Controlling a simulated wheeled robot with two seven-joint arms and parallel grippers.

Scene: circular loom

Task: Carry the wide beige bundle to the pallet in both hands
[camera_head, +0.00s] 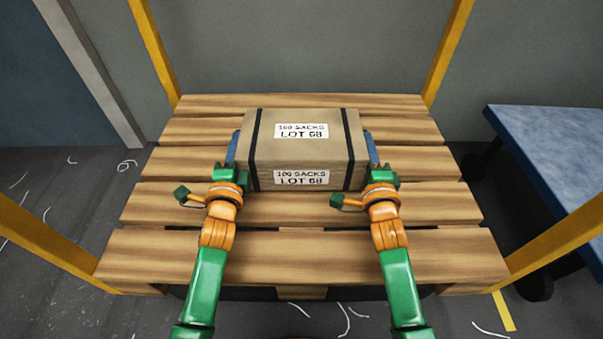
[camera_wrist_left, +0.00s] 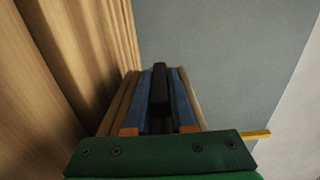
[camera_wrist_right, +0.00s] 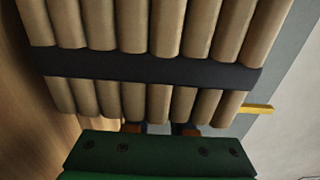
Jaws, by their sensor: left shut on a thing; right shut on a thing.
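The wide beige bundle (camera_head: 305,151) has two black straps and white labels reading "100 SACKS LOT 68". In the head view it is over the wooden pallet (camera_head: 285,256), level and roughly central; I cannot tell whether it touches the slats. Its beige folds (camera_wrist_right: 158,28) and a black strap show in the right wrist view. Blue parts (camera_head: 232,147) show at its left and right ends. My left gripper (camera_head: 226,174) is shut at the left end, and my right gripper (camera_head: 381,174) is shut at the right end. The exact grip points are partly hidden.
Yellow posts (camera_head: 152,48) stand around the pallet's corners. A blue-topped cart or table (camera_head: 560,150) is to the right. A grey wall (camera_head: 300,45) is behind. Pale thread scraps (camera_head: 126,165) lie on the dark floor. Bare slats show in front of the bundle and on both sides.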

